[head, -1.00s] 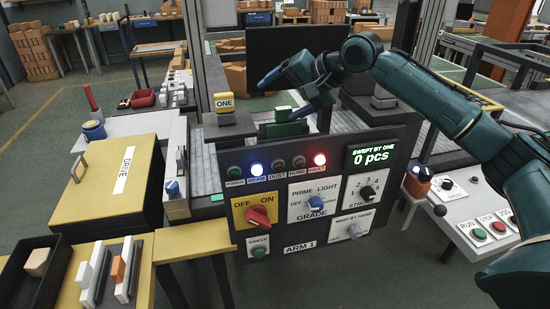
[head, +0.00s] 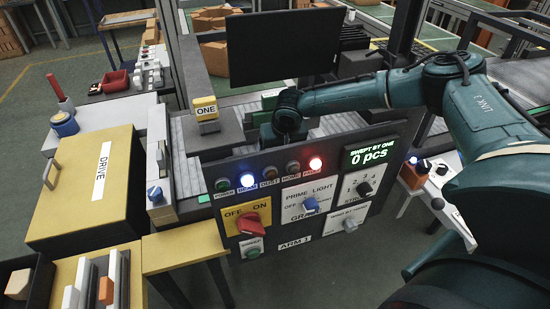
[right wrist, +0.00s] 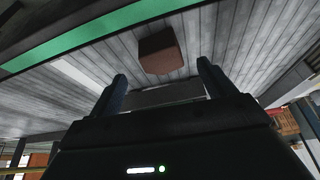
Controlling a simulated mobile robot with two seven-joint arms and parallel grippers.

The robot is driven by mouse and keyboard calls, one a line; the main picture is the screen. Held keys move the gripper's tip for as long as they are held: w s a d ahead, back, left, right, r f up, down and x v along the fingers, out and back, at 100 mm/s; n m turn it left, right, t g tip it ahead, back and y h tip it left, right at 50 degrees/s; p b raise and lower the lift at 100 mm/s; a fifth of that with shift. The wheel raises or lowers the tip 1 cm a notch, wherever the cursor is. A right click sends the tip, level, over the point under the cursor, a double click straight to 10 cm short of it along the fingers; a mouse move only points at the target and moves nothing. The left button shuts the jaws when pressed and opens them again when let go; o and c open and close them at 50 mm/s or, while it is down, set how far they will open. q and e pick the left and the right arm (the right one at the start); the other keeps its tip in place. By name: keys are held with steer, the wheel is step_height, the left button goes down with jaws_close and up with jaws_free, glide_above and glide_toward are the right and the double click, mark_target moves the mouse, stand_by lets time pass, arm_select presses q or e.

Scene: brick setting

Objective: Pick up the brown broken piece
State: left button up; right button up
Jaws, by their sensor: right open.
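The brown broken piece (right wrist: 161,51) lies on a grey slatted surface (right wrist: 88,92), below a green strip in the right wrist view. My right gripper (right wrist: 161,74) is open and empty, with one finger to each side of the piece's line. The piece appears beyond the fingertips, not between them. In the head view my right wrist reaches down behind the control panel (head: 268,241). The fingers and the brown piece are hidden there. My left gripper is not in view.
The panel stands in front of the slatted bed, with a dark screen (head: 283,46) behind. A block labelled ONE (head: 205,108) stands left of my wrist. A yellow DRIVE box (head: 75,205) is at left. A green bar (right wrist: 105,35) crosses near the piece.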

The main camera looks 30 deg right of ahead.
steer(key=x, duration=0.5)
steer(key=shift+s+a+f+p, duration=0.15)
steer(key=shift+a+f+p, duration=0.1)
steer(key=shift+p, duration=0.1)
steer(key=c, duration=1.1)
steer(key=shift+d+r, duration=0.1)
